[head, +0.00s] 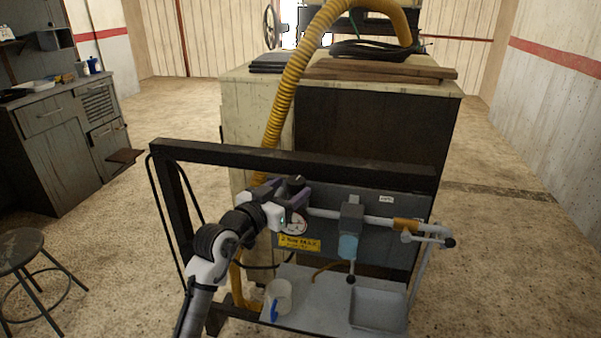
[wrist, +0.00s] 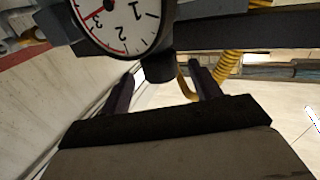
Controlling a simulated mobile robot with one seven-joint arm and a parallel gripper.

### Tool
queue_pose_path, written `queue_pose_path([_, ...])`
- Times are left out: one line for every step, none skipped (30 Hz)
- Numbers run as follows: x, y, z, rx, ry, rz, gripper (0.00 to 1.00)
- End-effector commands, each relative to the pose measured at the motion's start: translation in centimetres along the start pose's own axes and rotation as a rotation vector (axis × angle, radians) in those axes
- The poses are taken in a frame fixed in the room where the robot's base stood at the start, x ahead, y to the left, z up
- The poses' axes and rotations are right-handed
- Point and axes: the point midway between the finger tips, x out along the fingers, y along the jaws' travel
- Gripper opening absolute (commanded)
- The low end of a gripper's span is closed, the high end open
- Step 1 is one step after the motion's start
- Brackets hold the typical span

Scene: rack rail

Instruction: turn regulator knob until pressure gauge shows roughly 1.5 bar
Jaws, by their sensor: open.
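The pressure gauge (wrist: 122,20) has a white round face and appears upside down and cut off at the top of the wrist view. Its red needle lies near the 3. The gauge (head: 294,222) is partly hidden by my gripper in the head view. The black regulator knob (wrist: 155,66) shows beside the gauge, at the gap between my fingertips; it also shows in the head view (head: 296,182). My gripper (wrist: 163,70) is open, one finger on each side of the knob. I cannot tell whether either finger touches it.
A dark frame bar (head: 330,165) runs behind the gripper. A pipe with a grey valve block (head: 351,212) and an orange fitting (head: 405,225) extends right. A white mug (head: 279,296) and a grey tray (head: 379,290) stand below. A yellow hose (head: 283,105) hangs behind.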

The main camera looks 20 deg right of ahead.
Motion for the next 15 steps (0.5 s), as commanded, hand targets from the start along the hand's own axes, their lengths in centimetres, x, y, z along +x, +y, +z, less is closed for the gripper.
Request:
queue_pose_path([1.1, 0.1, -0.4, 0.000, -0.003, 0.003, 0.63])
queue_pose_path([1.7, 0.0, -0.4, 0.000, -0.002, 0.001, 0.63])
queue_pose_path([2.4, 0.1, -0.3, 0.000, -0.002, 0.002, 0.63])
queue_pose_path([2.9, 0.1, -0.3, 0.000, -0.002, 0.002, 0.63])
queue_pose_path([3.3, 0.1, -0.3, 0.001, -0.002, 0.001, 0.63])
queue_pose_path([3.8, 0.0, -0.3, 0.000, -0.001, 0.001, 0.63])
queue_pose_path([4.2, 0.0, -0.2, 0.000, -0.001, 0.000, 0.63])
queue_pose_path([4.5, 0.0, -0.2, 0.000, -0.001, 0.000, 0.63])
queue_pose_path([4.8, 0.0, -0.2, 0.000, -0.001, -0.001, 0.63])
queue_pose_path([5.0, 0.0, -0.1, 0.000, 0.000, -0.001, 0.63])
queue_pose_path([5.1, 0.0, -0.1, 0.000, 0.000, -0.001, 0.63])
queue_pose_path([5.3, 0.0, -0.1, 0.000, 0.000, -0.001, 0.63])
queue_pose_path([5.4, 0.0, -0.1, 0.000, 0.001, -0.001, 0.63])
queue_pose_path([5.4, 0.0, -0.1, 0.000, 0.001, -0.001, 0.63])
queue_pose_path([5.5, 0.0, 0.0, 0.000, 0.001, -0.001, 0.63])
